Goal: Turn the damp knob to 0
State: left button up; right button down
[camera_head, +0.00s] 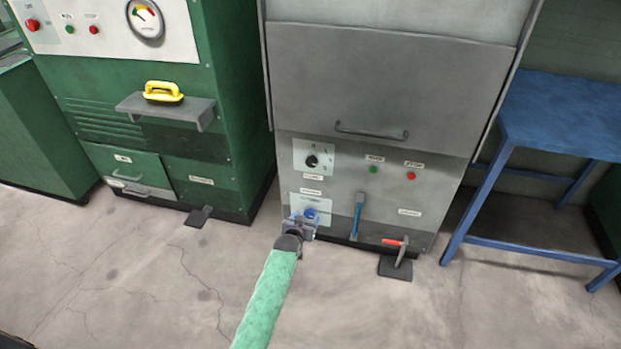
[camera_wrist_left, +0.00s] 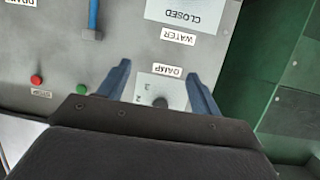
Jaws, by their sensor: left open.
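The damp knob (camera_head: 312,161) is a dark round knob on a pale plate on the front of the grey machine. In the left wrist view, which shows the panel upside down, the knob (camera_wrist_left: 160,102) sits beside the DAMP label (camera_wrist_left: 161,69). The gripper body hides part of it, and I cannot read its setting. My left gripper (camera_head: 301,218) shows low in front of the machine, below the knob in the head view. Its blue fingers (camera_wrist_left: 161,78) are spread, with the damp plate between them in the picture. They appear apart from the knob. My right gripper is out of view.
Near the knob are a green button (camera_head: 373,170), a red button (camera_head: 411,176) and a blue lever (camera_head: 357,215). A blue table (camera_head: 560,115) is at right, a green machine (camera_head: 150,120) at left.

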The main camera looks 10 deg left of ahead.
aim_at(311, 163)
pick_arm(q)
jog(key=w+a+r+n+t+y+b, duration=0.15)
jog(key=w+r+t+b, duration=0.25)
jog(key=w+r+b, duration=0.6)
jog(key=shift+m+h, duration=0.25)
jog(key=shift+w+a+r+p, duration=0.15)
jog(key=shift+w+r+p, duration=0.2)
jog(key=shift+w, duration=0.7)
jog(key=shift+w+a+r+p, duration=0.15)
jog(key=shift+w+p, duration=0.25)
jog(key=shift+w, duration=0.6)
jog(key=shift+w+a+r+p, duration=0.15)
jog(key=shift+w+r+p, duration=0.2)
jog(key=shift+w, duration=0.7)
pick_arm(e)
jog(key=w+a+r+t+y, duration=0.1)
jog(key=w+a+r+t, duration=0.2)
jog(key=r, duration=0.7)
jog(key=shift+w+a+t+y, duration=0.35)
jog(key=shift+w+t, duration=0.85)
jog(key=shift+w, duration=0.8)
pick_arm(q)
jog(key=shift+f, duration=0.1)
jog(key=c, duration=0.9)
jog(key=shift+c, duration=0.2)
